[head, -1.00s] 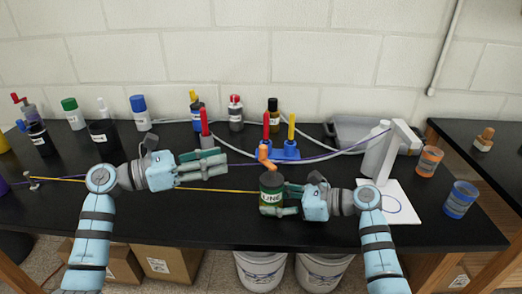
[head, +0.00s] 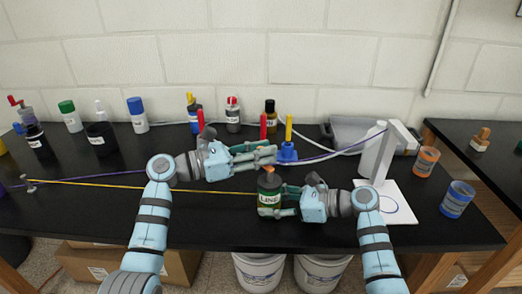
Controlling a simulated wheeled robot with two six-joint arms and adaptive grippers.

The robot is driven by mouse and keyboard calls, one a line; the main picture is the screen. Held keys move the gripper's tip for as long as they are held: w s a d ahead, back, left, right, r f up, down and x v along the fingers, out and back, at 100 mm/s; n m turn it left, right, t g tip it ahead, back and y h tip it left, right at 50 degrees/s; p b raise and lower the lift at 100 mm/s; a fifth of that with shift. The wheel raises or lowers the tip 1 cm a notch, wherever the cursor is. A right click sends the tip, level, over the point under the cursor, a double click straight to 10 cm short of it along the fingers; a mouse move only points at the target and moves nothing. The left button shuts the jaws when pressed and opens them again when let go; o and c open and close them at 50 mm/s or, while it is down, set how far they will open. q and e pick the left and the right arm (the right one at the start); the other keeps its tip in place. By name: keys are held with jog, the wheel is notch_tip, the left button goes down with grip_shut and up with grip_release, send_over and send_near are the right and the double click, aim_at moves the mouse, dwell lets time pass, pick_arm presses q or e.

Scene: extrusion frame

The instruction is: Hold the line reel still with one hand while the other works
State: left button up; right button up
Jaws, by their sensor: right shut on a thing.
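The line reel (head: 269,198) is a dark green can with a pale label reading LINE, upright near the front of the black bench. My right gripper (head: 272,207) comes from the right and is shut on the reel's body. A yellow line (head: 140,187) runs taut from a small post (head: 29,185) at the left to the reel.
A white stand (head: 377,157) is to the right, with orange (head: 426,160) and blue (head: 457,199) spools beyond. Several bottles line the back left. The bench's front left is clear.

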pick_arm(q)
grip_shut()
jog(key=shift+s+a+n+t+y, duration=0.15)
jog(key=shift+n+t+y, duration=0.35)
jog(key=shift+t, duration=0.25)
jog(key=shift+s+a+n+t+y, duration=0.1)
jog(key=shift+n+t+y, duration=0.4)
jog(key=shift+t, duration=0.3)
jog(key=shift+s+a+n+t+y, duration=0.15)
jog(key=shift+n+t+y, duration=0.25)
jog(key=shift+n+t, duration=0.3)
jog(key=shift+o, duration=1.9)
grip_release()
jog(key=v, duration=1.2)
